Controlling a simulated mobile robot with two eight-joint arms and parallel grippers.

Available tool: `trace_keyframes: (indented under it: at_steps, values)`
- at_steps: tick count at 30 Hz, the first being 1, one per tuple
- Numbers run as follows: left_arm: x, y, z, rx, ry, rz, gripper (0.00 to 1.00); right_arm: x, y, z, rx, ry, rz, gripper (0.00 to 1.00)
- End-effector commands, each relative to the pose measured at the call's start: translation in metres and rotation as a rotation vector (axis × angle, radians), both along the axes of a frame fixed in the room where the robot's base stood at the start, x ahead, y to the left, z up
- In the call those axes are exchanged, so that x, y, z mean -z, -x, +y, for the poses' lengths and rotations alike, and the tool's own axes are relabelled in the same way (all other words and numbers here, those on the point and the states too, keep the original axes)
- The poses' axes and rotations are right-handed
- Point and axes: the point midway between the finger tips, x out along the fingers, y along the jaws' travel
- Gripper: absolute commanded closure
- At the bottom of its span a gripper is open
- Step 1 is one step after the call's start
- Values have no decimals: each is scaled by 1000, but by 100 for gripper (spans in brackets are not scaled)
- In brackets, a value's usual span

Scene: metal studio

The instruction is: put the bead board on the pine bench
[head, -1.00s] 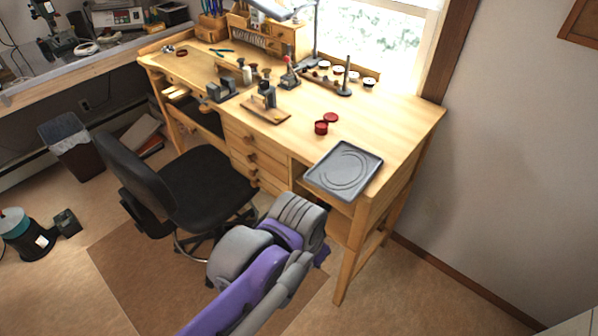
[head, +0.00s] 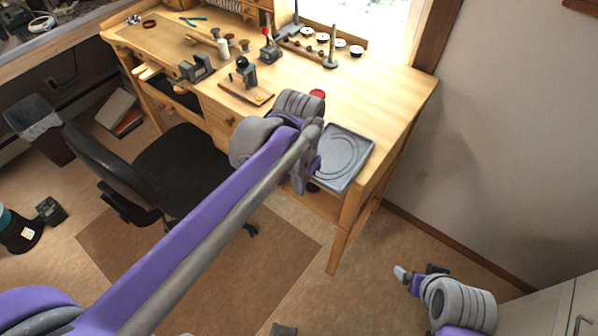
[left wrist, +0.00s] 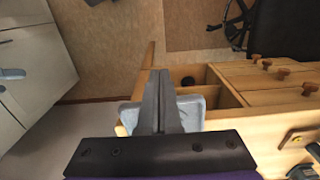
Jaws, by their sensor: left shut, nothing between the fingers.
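The bead board (head: 345,158) is a grey, tray-like board with curved grooves. It lies flat on the front right corner of the pine bench (head: 395,95). My left gripper (head: 312,187) is at the board's left front edge, partly hidden by its own wrist. In the left wrist view its shut, empty fingers (left wrist: 160,75) stand in front of the board (left wrist: 212,104), hiding part of it. I cannot tell whether they touch it. My right gripper (head: 418,272) is low at the right, away from the bench; its jaw gap is unclear.
A red tin (head: 317,94) and a small wooden stand (head: 247,90) are on the bench. Tools and spools line its back. A black chair (head: 180,165) stands in front. The bench top behind the board is clear. A pale cabinet (head: 555,315) is at lower right.

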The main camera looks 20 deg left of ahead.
Motion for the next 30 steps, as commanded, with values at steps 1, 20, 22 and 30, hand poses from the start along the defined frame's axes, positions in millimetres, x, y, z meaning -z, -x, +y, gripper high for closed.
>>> trace_keyframes:
  at_steps: [1, 20, 22, 30]
  values:
    - [13, 0, 0, 0, 0, 0, 100, 2, 0, 0, 0, 0, 1, 10]
    - [34, -38, -14, 0, 0, -1, 100, -5, -2, 0, 0, 0, -3, 10]
    - [34, -38, -14, 0, 0, -1, 100, -5, -2, 0, 0, 0, -3, 10]
    - [34, -48, -17, 0, 0, -1, 100, -4, -2, 0, 0, 0, -3, 10]
